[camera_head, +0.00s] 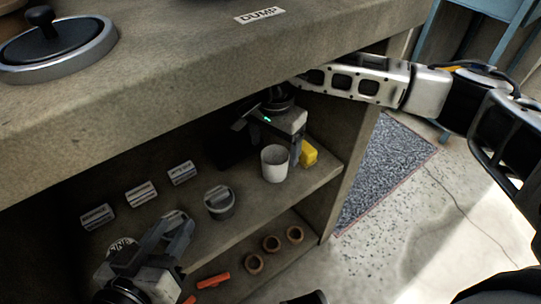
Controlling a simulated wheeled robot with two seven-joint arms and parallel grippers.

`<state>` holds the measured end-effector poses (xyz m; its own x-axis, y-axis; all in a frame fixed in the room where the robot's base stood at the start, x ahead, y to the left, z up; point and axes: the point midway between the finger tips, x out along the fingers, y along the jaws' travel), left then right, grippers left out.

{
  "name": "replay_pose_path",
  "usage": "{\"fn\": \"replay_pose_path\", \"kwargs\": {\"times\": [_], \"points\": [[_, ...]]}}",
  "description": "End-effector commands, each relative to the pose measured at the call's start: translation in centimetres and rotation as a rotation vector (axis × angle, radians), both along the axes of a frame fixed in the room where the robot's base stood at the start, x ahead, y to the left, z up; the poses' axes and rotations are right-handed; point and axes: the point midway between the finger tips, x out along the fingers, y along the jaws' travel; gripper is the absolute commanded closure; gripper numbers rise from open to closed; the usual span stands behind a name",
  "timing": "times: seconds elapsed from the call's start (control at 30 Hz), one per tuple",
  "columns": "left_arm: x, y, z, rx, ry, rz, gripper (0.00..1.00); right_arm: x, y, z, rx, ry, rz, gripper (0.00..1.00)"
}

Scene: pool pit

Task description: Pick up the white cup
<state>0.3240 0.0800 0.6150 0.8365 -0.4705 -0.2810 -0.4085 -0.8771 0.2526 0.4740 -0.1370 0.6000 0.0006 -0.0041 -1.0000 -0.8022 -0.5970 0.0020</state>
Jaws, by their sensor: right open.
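The white cup (274,165) stands upright on the upper shelf, near its front edge. My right gripper (268,143) reaches in under the counter, just behind and above the cup. It is open, with one finger close to the cup's right side and the other off to the left. I cannot tell whether a finger touches the cup. My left gripper (178,236) is at the lower left in front of the shelves, away from the cup. I cannot tell whether its jaws are open or shut.
A grey lidded container (220,203) stands left of the cup, and a yellow object (309,153) sits right behind it. Several small labelled blocks lie further left. The lower shelf holds brown rings (271,243) and orange items (213,281). The counter (200,75) overhangs the shelf.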

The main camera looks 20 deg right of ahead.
Motion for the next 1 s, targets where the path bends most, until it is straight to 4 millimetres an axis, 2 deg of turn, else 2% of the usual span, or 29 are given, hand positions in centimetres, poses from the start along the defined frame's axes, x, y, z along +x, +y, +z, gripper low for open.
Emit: {"fn": "replay_pose_path", "kwargs": {"times": [0.03, 0.27, 0.5, 0.77, 0.93, 1.0], "points": [[0.0, -0.1, -0.1, -0.010, -0.002, 0.000, 0.64, -0.1, 0.0, -0.9, 0.000, 0.003, 0.001, 0.20], [0.1, -0.3, 0.0, -0.045, -0.009, -0.001, 0.64, 0.0, 0.0, -3.0, 0.001, 0.003, 0.000, 0.20], [0.3, -0.6, 0.3, -0.112, -0.018, -0.004, 0.64, 0.1, -0.2, -6.5, 0.003, 0.004, 0.000, 0.20], [0.3, -0.7, 0.7, -0.123, -0.020, -0.004, 0.64, 0.1, -0.2, -6.7, 0.004, 0.002, 0.001, 0.20], [0.3, -0.7, 0.7, -0.123, -0.021, -0.004, 0.64, 0.1, -0.2, -6.7, 0.004, 0.002, 0.000, 0.65], [0.3, -0.7, 0.7, -0.123, -0.021, -0.004, 0.64, 0.1, -0.2, -6.7, 0.004, 0.002, 0.000, 0.67]]}}
